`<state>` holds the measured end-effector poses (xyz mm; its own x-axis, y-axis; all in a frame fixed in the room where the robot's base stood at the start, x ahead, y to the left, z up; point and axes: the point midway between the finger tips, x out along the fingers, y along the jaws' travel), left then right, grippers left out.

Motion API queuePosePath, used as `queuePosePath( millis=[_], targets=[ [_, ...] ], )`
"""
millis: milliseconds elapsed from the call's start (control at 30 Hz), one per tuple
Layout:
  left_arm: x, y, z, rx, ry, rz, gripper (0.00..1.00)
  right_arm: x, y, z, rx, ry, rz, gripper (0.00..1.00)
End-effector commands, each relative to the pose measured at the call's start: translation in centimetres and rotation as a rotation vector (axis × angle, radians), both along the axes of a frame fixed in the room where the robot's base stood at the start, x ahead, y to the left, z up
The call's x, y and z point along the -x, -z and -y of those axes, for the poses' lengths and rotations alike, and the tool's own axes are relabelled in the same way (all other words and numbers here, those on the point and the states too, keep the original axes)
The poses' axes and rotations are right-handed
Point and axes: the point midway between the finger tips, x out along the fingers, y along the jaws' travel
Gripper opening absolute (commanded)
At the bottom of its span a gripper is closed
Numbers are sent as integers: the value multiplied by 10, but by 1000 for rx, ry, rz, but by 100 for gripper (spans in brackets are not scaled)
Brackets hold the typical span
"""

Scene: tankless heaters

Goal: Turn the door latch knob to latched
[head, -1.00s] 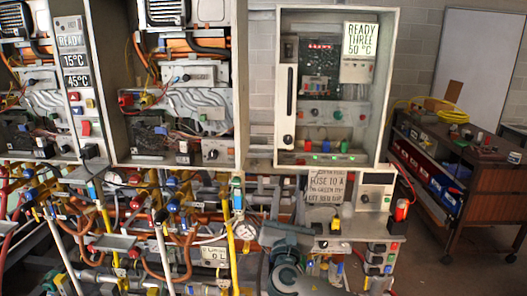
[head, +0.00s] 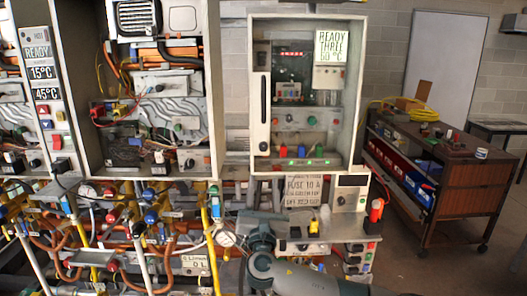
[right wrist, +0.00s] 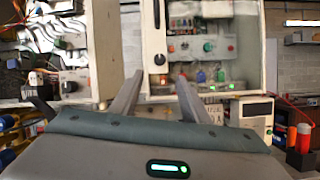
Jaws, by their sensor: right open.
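The cabinet (head: 355,95) at center has a glazed door with a black vertical handle (head: 263,98) on its left side. A small dark knob (head: 263,146), seemingly the latch knob, sits below the handle. It also shows in the right wrist view (right wrist: 159,59); its turned position is too small to read. My right gripper (right wrist: 158,78) is open and empty, its two fingers pointing toward the cabinet. The knob appears between and beyond the fingertips, apparently apart from them. In the head view my right gripper (head: 258,228) is below the cabinet. My left gripper is out of view.
Pipes and valves with yellow handles (head: 205,240) crowd the lower left. A labelled panel (head: 303,191) and a small display box (head: 350,193) sit under the cabinet. A red cylinder (head: 376,211) stands to their right. A brown cart (head: 450,200) is farther right, with open floor beyond.

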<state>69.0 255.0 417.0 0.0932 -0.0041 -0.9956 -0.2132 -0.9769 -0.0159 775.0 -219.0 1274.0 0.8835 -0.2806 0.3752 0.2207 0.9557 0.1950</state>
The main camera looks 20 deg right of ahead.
Motion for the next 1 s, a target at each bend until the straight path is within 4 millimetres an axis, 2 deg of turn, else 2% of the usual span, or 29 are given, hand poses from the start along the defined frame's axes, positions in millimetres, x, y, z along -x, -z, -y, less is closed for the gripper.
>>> queuePosePath(
  millis=[33,600,800,1000],
  targets=[
    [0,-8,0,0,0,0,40,-8,-9,3,4,3,1,42],
    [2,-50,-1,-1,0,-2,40,-92,-43,29,2,2,0,42],
    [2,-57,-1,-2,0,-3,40,-110,-48,34,1,1,1,42],
    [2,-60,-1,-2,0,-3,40,-117,-50,37,1,-1,0,42]
  ],
)
